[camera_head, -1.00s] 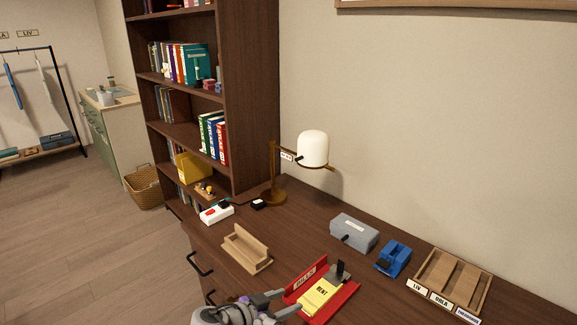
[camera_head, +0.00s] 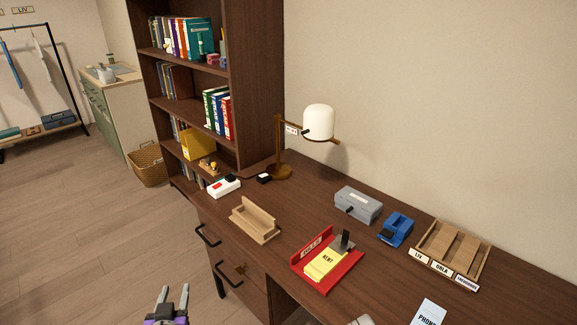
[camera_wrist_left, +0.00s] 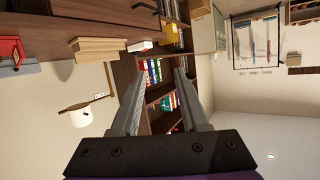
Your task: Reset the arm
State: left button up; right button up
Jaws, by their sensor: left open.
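My left gripper (camera_head: 172,300) is at the bottom of the head view, in front of the desk drawers and low beside the desk. Its two fingers point up in the picture and stand apart with nothing between them. In the left wrist view the same gripper (camera_wrist_left: 158,78) shows its two fingers spread, with the bookshelf seen beyond the gap. That view is turned on its side. My right gripper is not seen in either view.
The desk (camera_head: 205,212) holds a red tray (camera_head: 350,278) with a yellow pad, a wooden holder (camera_head: 255,222), a lamp (camera_head: 318,122), a grey box (camera_head: 358,204), a blue object (camera_head: 396,229) and a sorter (camera_head: 455,250). Drawer handles (camera_head: 228,277) stick out. Floor (camera_head: 100,240) at left is clear.

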pick_arm(q)
jog(key=s+d+f+m+g+h, duration=0.1)
jog(key=s+d+f+g, duration=0.2)
jog(key=s, duration=0.4)
jog(key=s+d+f+g+h, duration=0.1)
jog(key=s+d+f+g, duration=0.15)
jog(key=s, duration=0.35)
jog(key=s+d+f+m+g+h, duration=0.1)
jog(key=s+d+f+g, duration=0.2)
jog(key=s, duration=0.4)
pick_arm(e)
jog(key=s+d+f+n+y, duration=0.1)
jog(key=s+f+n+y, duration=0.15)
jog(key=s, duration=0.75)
pick_arm(q)
notch_tip(320, 180, up, 14)
jog(key=w+p, duration=0.3)
jog(key=p, duration=0.9)
jog(key=shift+p, duration=0.3)
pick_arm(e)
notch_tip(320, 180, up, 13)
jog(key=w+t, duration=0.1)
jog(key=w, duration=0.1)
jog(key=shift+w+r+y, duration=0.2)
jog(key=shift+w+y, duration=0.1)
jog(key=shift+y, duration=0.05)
pick_arm(q)
jog(key=shift+s+a, duration=0.1)
